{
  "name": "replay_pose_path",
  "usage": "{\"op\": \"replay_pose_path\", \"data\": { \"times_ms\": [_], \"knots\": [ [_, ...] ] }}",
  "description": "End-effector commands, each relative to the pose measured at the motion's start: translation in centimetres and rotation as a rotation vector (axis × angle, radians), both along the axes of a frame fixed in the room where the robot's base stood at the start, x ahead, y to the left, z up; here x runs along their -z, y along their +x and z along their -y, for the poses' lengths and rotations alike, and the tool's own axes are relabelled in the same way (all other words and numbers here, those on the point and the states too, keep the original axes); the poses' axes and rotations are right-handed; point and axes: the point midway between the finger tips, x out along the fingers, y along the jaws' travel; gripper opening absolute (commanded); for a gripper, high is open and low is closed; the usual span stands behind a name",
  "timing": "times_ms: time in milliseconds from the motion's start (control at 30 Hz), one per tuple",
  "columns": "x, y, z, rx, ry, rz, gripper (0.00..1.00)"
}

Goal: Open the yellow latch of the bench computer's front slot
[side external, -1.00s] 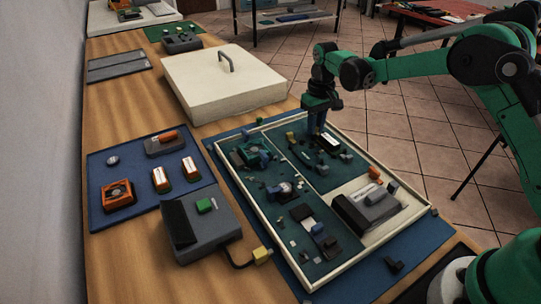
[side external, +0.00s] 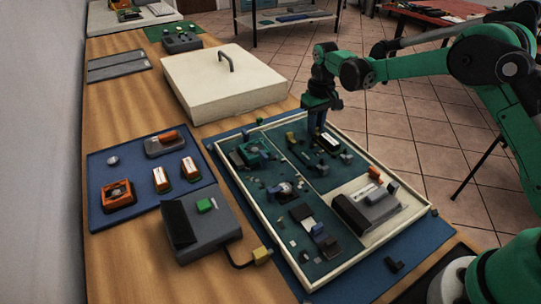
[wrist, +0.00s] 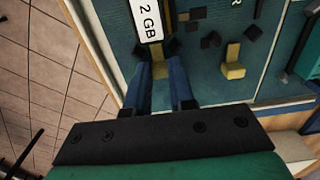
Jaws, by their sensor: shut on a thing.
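My gripper (wrist: 161,90) points down at the board, its two blue fingers shut on a yellow latch (wrist: 161,69). The latch shows only partly between the fingers. A memory module (wrist: 147,20) with a white "2 GB" label lies just beyond it, in line with the latch. A second yellow latch (wrist: 234,68) stands to the right, apart from the fingers, at the end of a dark slot. In the side external view my gripper (side external: 318,131) is at the far right part of the bench computer (side external: 408,221), beside the labelled module (side external: 330,143); the held latch is hidden there.
Small dark parts lie around the slots. A grey block (side external: 366,207) sits in the near right section. A blue mat (side external: 97,211) with modules and an orange fan, a grey box (side external: 207,236) and a cream lid (side external: 225,85) stand to the left.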

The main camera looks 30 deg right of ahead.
Motion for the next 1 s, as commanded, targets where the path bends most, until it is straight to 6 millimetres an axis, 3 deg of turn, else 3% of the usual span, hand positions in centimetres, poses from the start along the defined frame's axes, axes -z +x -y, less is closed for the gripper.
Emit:
{"op": "replay_pose_path", "data": {
  "times_ms": [633, 667, 767, 1000],
  "knots": [
    [0.0, 1.7, 0.0, 0.0, 0.0, 0.004, 0.0],
    [0.0, 1.7, 0.0, 0.0, 0.0, 0.004, 0.25],
    [0.0, 1.7, 0.0, 0.0, 0.0, 0.003, 0.53],
    [0.0, 1.6, 0.0, 0.0, 0.0, 0.001, 0.53]
  ]
}}
